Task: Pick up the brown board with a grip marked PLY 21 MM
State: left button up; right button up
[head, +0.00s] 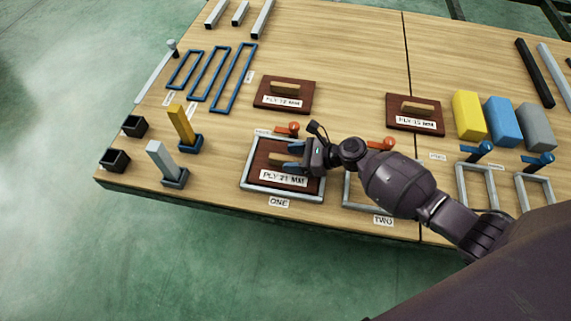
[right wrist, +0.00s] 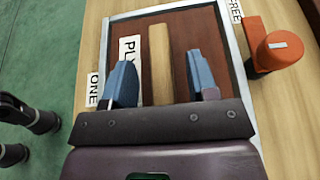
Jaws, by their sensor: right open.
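The brown board marked PLY 21 MM (head: 262,171) lies inside the grey metal frame (head: 244,178) labelled ONE, near the table's front edge. Its light wooden grip (head: 277,158) is partly covered by my right gripper in the head view. My right gripper (head: 287,157) is open over the board. In the right wrist view its two blue fingers (right wrist: 165,84) stand on either side of the wooden grip (right wrist: 159,55), with a gap on both sides. Whether the fingertips are level with the grip is hard to tell. My left gripper is not in view.
The board marked PLY 12 MM (head: 268,92) lies behind, and PLY 15 MM (head: 398,112) lies to the right. A red knob (right wrist: 272,50) stands beside the frame. Frame TWO (head: 352,192) is partly under my right arm. Yellow and grey posts (head: 181,125) stand to the left.

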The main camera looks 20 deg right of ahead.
jog(key=shift+w+a+f, duration=0.2)
jog(key=shift+a+f, duration=0.05)
jog(key=shift+a, duration=0.05)
jog(key=shift+w+a+r, duration=0.1)
jog(key=shift+w, duration=0.05)
grip_shut()
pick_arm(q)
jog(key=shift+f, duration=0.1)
pick_arm(e)
jog(key=shift+w+r, duration=0.1)
jog(key=shift+r, duration=0.4)
jog(key=r+p, duration=0.4)
jog(key=r, duration=0.4)
jog(key=shift+w, duration=0.2)
notch_tip(320, 180, up, 10)
jog(key=p, duration=0.5)
send_over(289, 157)
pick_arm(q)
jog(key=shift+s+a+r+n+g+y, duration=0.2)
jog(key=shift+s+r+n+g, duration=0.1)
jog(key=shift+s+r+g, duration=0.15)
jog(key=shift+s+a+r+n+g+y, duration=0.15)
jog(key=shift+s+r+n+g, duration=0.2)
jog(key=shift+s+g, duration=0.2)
pick_arm(e)
jog(key=shift+s+r, duration=0.25)
jog(key=shift+r, duration=0.35)
